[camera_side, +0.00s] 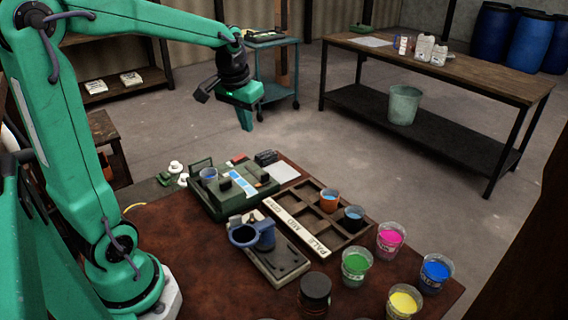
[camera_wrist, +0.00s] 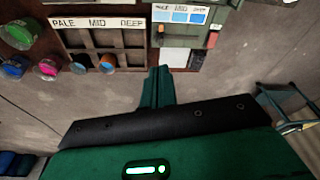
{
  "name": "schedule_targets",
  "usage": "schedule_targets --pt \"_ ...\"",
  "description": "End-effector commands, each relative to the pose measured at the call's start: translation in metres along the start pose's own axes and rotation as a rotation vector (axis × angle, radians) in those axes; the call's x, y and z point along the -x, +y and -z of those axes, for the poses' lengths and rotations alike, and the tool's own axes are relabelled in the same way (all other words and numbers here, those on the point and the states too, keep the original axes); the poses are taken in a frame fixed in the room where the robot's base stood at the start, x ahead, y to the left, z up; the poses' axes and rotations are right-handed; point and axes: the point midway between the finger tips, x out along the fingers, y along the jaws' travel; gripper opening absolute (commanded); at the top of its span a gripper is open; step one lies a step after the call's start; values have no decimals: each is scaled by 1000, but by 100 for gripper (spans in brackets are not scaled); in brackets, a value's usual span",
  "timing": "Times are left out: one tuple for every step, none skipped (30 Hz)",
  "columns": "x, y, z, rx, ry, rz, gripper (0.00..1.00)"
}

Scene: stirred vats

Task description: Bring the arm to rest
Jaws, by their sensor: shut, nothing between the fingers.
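My gripper (camera_side: 245,121) is green and hangs in the air above the far side of the brown work table (camera_side: 200,262). Its fingers are shut together with nothing between them, pointing down. In the wrist view the shut fingers (camera_wrist: 157,88) show at the middle, over the floor near the table's edge. My arm is raised and stretched out to the right from its base at the table's left.
On the table stand a green device (camera_side: 205,200), a wooden rack (camera_side: 335,235) holding two cups, a blue-ringed holder (camera_side: 243,236), a dark jar (camera_side: 315,290) and paint cups in pink (camera_side: 390,238), green (camera_side: 355,265), blue (camera_side: 434,272) and yellow (camera_side: 403,302). A bench (camera_side: 500,80) stands behind.

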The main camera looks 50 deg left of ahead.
Motion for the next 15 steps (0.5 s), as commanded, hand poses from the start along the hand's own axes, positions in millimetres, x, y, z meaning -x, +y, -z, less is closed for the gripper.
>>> schedule_targets --pt "8 8 -8 -18 19 -4 0" --pt "11 12 -13 -27 27 -6 0" --pt "15 18 -19 -39 40 -9 0" --pt "18 22 -24 -48 48 -12 0" --pt "22 25 -29 -58 58 -15 0" --pt "25 30 -36 -69 69 -18 0" --pt "28 34 -42 -78 77 -21 0" --pt "30 37 -47 -87 86 -24 0" --pt "33 41 -54 -98 97 -28 0" --pt "36 44 -59 -107 107 -31 0" --pt "37 47 -64 -115 115 -35 0" --pt "40 51 -72 -127 128 -39 0" --pt "41 54 -77 -136 136 -43 0" --pt "43 56 -82 -144 145 -46 0" --pt "45 59 -90 -156 157 -52 0"
